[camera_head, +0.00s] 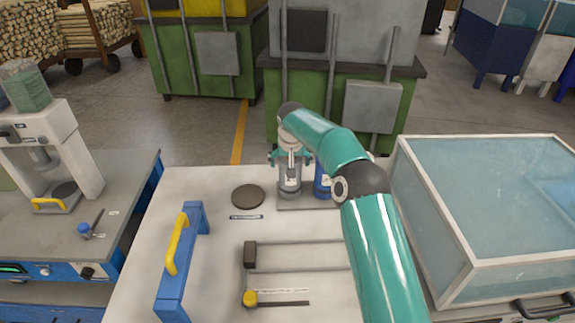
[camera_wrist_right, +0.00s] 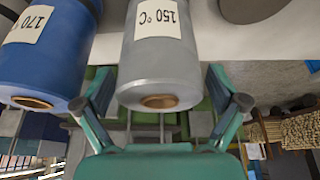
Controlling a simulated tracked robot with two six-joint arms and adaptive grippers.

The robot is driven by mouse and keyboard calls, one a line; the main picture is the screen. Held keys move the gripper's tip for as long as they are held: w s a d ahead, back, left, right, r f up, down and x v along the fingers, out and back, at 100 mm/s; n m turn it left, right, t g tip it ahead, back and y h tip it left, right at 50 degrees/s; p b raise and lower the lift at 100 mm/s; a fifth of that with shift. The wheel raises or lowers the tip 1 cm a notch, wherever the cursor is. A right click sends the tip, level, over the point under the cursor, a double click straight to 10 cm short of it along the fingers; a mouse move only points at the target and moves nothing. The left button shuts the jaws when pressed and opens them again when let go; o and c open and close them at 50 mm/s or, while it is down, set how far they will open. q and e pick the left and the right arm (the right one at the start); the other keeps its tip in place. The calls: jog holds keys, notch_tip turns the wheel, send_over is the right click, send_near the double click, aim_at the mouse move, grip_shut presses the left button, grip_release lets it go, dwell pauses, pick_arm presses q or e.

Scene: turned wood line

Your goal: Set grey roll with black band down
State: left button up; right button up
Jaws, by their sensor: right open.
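A grey roll (camera_head: 290,184) stands upright at the far side of the white table, on a thin grey base plate (camera_head: 286,207). In the right wrist view the grey roll (camera_wrist_right: 158,55) shows a "150 °C" label and a brown core at its end. I cannot make out a black band on it. My right gripper (camera_head: 290,156) is above the grey roll. In the wrist view its open fingers (camera_wrist_right: 162,102) are spread to either side of the roll's end, with gaps visible. My left gripper is not in view.
A blue roll (camera_head: 322,182) labelled "170 °C" stands close beside the grey one. A dark round disc (camera_head: 248,196) lies to its left. A blue bar with a yellow handle (camera_head: 178,245) is at the table's left. A glass-topped case (camera_head: 470,220) is at right.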

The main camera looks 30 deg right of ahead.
jog(key=b+v, duration=0.1)
jog(key=v, duration=1)
jog(key=shift+a+r, duration=0.1)
jog(key=shift+r, duration=0.05)
